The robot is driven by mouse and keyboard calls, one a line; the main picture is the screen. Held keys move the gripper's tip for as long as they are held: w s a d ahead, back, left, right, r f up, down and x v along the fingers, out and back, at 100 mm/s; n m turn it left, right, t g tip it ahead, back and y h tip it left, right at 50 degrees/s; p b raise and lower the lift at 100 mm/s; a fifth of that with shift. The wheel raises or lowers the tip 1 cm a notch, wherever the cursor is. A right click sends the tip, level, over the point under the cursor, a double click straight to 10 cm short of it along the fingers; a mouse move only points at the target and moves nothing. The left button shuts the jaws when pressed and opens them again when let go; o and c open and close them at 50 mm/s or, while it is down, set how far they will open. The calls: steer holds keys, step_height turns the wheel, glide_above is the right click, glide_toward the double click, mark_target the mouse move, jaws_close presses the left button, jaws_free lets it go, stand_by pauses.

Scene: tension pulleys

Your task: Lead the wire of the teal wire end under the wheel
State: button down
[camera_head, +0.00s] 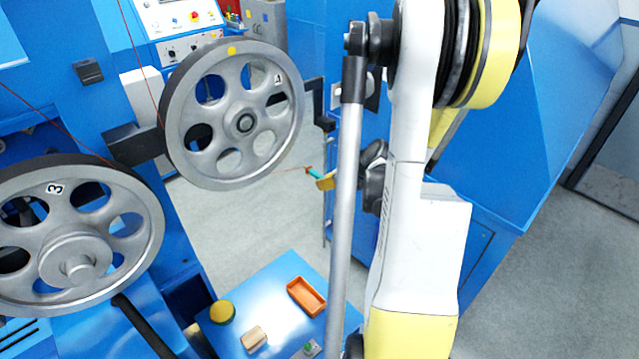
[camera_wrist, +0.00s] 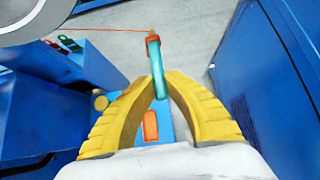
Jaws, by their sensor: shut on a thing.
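The teal wire end (camera_wrist: 155,65) is a short teal rod with an orange-brown tip, and it stands between the yellow fingers of my gripper (camera_wrist: 160,84), which are shut on it. In the head view the teal wire end (camera_head: 315,172) and gripper (camera_head: 326,182) are small, right of and below the centre of the grey wheel marked 4 (camera_head: 205,165). A thin red wire runs left from the tip; in the wrist view it reaches toward a grey wheel rim (camera_wrist: 40,25) at the upper left. Its contact with the wheel cannot be made out.
A second grey wheel, marked 3 (camera_head: 130,215), is at the lower left. A blue table (camera_head: 262,295) below bears an orange tray (camera_head: 307,297), a yellow-topped round item (camera_head: 222,312) and a tan block (camera_head: 254,338). A blue cabinet (camera_wrist: 265,70) stands close on the right.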

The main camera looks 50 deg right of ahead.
stand_by(0.3)
steer(key=s+d+r+p, duration=0.3)
steer(key=s+d+r, duration=0.1)
steer(key=r, duration=0.1)
steer(key=shift+s+d, duration=0.3)
stand_by(0.5)
steer(key=d+r+p, duration=0.2)
steer(key=d+r, duration=0.1)
steer(key=d, duration=0.4)
steer(key=shift+s+r, duration=0.25)
steer(key=shift+s, duration=0.15)
steer(key=shift+w, duration=0.1)
